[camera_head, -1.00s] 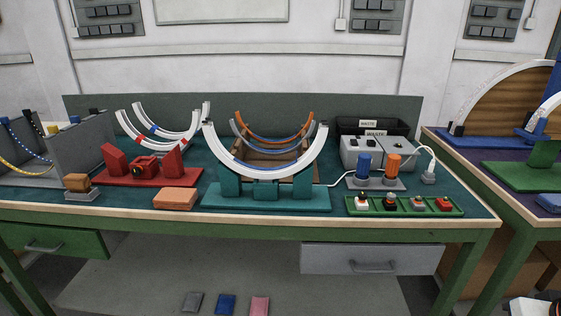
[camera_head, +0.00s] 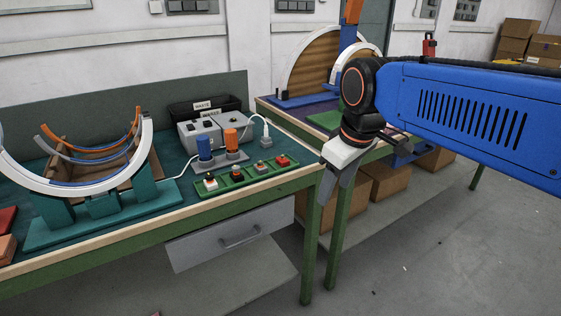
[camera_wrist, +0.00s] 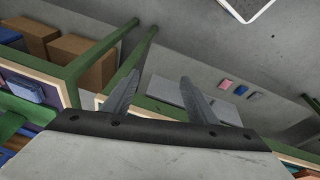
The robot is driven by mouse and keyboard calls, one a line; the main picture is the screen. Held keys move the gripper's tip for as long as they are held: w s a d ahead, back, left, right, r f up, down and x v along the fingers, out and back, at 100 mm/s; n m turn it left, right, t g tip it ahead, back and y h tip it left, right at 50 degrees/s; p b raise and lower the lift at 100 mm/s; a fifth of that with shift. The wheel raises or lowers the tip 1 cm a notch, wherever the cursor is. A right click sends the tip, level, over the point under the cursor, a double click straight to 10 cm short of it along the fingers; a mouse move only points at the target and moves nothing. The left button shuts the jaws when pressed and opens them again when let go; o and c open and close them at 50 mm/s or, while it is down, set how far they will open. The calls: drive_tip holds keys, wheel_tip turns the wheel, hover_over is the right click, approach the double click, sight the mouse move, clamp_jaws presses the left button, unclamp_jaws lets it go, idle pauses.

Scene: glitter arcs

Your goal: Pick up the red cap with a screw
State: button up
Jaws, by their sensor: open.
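The red cap (camera_head: 283,161) sits at the right end of a green tray (camera_head: 226,187) near the table's front edge. It is small here, and I cannot make out a screw on it. Other small caps stand in the same tray, including a grey and orange one (camera_head: 261,169) beside it. My gripper (camera_head: 334,182) is open and empty. It hangs to the right of the tray, off the table's front right corner. In the wrist view my gripper (camera_wrist: 160,75) has its two fingers apart, with the floor and table legs beyond; the red cap is not in that view.
A white arc on a teal stand (camera_head: 105,205) is at left. A second table stands behind my arm.

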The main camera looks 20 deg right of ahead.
drive_tip(key=w+a+r+n+g, duration=0.25)
drive_tip(key=w+r+n, duration=0.35)
drive_tip(key=w+r, duration=0.4)
wheel_tip(320, 180, up, 4)
drive_tip(key=r+n, duration=0.1)
drive_tip(key=n, duration=0.6)
hover_over(283, 161)
drive_tip(key=w, duration=0.1)
drive_tip(key=shift+g, duration=0.45)
wheel_tip(283, 161, down, 12)
drive_tip(key=shift+w+a+r, duration=0.15)
drive_tip(key=shift+r, duration=0.05)
drive_tip(key=shift+d+f, duration=0.2)
drive_tip(key=shift+f, duration=1.15)
drive_tip(key=shift+d+f, duration=0.15)
drive_tip(key=shift+f, duration=1.2)
drive_tip(key=c, duration=1.1)
